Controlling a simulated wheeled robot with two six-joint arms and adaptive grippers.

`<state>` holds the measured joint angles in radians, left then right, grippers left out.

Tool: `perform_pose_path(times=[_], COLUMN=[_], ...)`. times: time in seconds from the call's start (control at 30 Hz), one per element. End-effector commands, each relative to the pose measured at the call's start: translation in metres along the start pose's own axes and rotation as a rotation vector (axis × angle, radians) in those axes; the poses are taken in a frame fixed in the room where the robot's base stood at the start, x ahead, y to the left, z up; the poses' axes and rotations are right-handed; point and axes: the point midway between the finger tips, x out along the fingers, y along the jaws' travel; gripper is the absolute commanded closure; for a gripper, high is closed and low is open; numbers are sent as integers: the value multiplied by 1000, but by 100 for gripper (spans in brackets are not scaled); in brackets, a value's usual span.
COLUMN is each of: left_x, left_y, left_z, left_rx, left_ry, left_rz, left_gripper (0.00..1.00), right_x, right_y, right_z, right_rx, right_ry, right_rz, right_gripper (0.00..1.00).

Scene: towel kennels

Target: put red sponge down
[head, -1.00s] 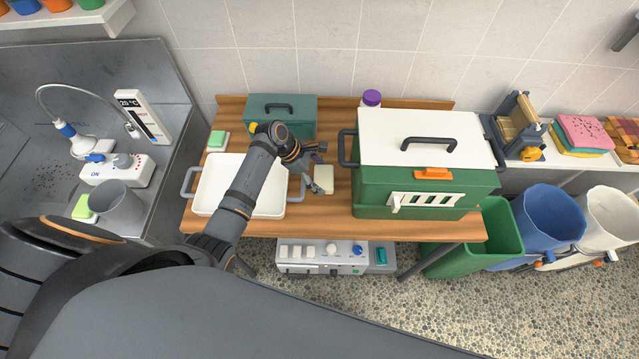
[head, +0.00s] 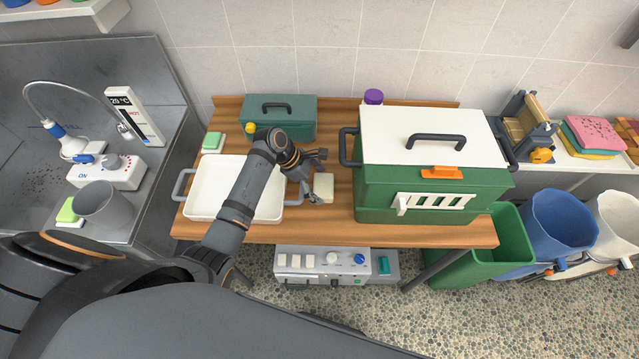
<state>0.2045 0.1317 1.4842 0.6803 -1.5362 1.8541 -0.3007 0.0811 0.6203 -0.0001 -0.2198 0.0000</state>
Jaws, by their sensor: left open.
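A small cream-coloured block (head: 324,187), which looks like a sponge, lies on the wooden table between the white tray and the green kennel box. No red shows on it; its underside is hidden. My left gripper (head: 317,178) is open beside this block, its fingers close to the block's left side. I cannot tell whether they touch it. My right gripper is out of view.
A white tray (head: 205,213) stands left on the table (head: 340,232), partly behind my left arm. A green kennel box (head: 375,213) with a white lid stands right. A teal box (head: 300,110) and a green-topped sponge (head: 212,141) are at the back left.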

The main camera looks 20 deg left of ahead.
Motion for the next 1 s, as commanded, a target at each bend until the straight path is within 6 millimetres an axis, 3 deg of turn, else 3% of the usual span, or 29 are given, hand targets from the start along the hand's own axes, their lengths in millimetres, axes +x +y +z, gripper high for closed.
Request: perform_pose_path(times=[0.13,0.23,0.5,0.7,1.0], left_x=[-2,-15,-80,-114,-122], left_y=[0,1,1,1,0], left_z=[1,0,-1,0,2], left_rx=[1,2,3,1,-1], left_ry=[0,2,5,1,-1], left_rz=[1,4,5,2,-1], left_gripper=[0,0,0,0,0], right_x=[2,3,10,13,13], right_y=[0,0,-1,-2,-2], right_z=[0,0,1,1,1], right_rx=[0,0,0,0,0], right_ry=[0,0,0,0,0], right_rz=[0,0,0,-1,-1], right_gripper=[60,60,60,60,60])
